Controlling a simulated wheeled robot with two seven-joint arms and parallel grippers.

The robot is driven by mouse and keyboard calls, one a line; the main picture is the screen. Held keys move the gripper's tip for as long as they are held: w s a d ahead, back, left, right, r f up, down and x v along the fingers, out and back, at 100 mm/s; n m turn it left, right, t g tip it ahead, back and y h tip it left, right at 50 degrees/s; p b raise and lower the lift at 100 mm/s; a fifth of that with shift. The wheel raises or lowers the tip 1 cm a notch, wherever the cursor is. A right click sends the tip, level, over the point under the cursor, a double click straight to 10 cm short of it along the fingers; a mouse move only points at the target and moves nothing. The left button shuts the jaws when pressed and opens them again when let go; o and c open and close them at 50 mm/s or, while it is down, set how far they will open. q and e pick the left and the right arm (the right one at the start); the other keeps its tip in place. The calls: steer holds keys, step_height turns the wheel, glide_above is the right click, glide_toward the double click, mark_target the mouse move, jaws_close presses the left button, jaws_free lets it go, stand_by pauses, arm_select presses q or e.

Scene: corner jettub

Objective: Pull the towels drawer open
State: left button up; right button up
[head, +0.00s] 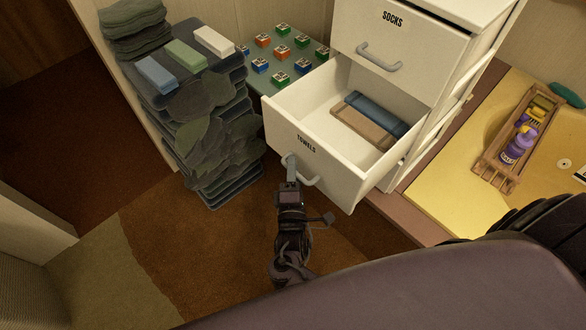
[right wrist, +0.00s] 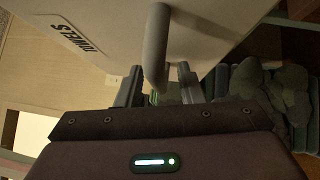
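The white drawer labelled TOWELS (head: 315,163) stands pulled well out of its cabinet in the head view. A folded blue towel (head: 376,113) and a tan towel (head: 362,128) lie inside. Its grey handle (head: 305,179) is on the front face; it also shows in the right wrist view (right wrist: 157,45). My right gripper (head: 289,180) is at the left part of this handle. In the right wrist view its two fingers (right wrist: 160,84) stand apart on either side of the handle, with a gap visible on the right. My left gripper is not in view.
A shut SOCKS drawer (head: 399,40) sits above. Left of the open drawer is a stack of dark folded cloths (head: 210,120) with colored bars on top. A yellow tub (head: 455,185) with a wooden caddy (head: 516,140) is at right. Brown floor (head: 180,245) is clear at left.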

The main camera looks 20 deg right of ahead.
steer(key=v, duration=0.7)
steer(key=shift+s+a+b, duration=0.15)
steer(key=shift+s+b, duration=0.2)
steer(key=shift+b, duration=0.1)
steer(key=shift+f, duration=0.1)
steer(key=s+d+f+m+g+y, duration=0.2)
steer(key=s+f+g, duration=0.1)
steer(key=f, duration=0.9)
steer(key=s+d+f+m+g+y, duration=0.1)
steer(key=s+f+m+g+y, duration=0.2)
steer(key=f, duration=0.8)
steer(key=s+d+f+m+g, duration=0.2)
steer(key=s+f, duration=0.3)
steer(key=s, duration=0.3)
steer(key=s+d+f+m+g+y, duration=0.1)
steer(key=s+d+f+m+g, duration=0.1)
steer(key=s+f+g, duration=0.3)
steer(key=s+d+f+m+g+y, duration=0.1)
steer(key=s+d+f+m+g, duration=0.1)
steer(key=s+f, duration=0.5)
steer(key=s+m+g, duration=0.1)
steer(key=s+g, duration=0.1)
steer(key=s, duration=0.1)
steer(key=shift+s+d+m, duration=0.2)
steer(key=shift+s+m, duration=0.1)
steer(key=shift+s, duration=0.1)
